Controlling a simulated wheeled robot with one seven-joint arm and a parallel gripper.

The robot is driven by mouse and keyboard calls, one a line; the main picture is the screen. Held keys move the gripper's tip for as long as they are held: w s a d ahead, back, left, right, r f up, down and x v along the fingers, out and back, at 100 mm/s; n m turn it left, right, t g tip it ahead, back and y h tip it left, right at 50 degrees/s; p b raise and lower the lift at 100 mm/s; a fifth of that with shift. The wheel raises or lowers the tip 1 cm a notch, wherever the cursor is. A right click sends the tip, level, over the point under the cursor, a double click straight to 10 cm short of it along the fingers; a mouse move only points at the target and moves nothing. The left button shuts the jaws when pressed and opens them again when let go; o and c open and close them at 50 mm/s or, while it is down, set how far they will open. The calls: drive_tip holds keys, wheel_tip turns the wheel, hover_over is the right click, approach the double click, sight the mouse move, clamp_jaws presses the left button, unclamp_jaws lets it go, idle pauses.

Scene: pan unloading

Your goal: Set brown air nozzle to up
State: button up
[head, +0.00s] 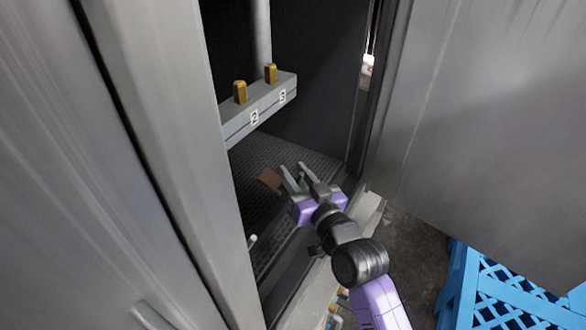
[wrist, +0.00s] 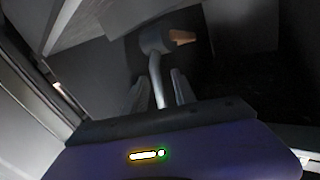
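The brown air nozzle (head: 269,181) is low inside the dark cabinet, just left of my gripper's fingertips in the head view. In the wrist view its brown tip (wrist: 182,37) points right from a grey rounded head (wrist: 156,40) on a thin bent grey stem (wrist: 156,78). My gripper (head: 297,171) reaches through the cabinet opening with its fingers apart. In the wrist view the stem shows between the two fingers of my gripper (wrist: 160,85). I cannot tell whether either finger touches it.
A grey bar (head: 262,108) labelled 2 and 3 carries two yellow-brown knobs (head: 240,92) above my gripper. A dark mesh floor (head: 283,232) lies below. Grey metal panels (head: 490,110) flank the opening. A blue crate (head: 463,285) stands outside at lower right.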

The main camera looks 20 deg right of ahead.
drive_tip(key=shift+w, duration=0.5)
drive_tip(key=shift+c, duration=0.2)
clamp_jaws()
idle(1.0)
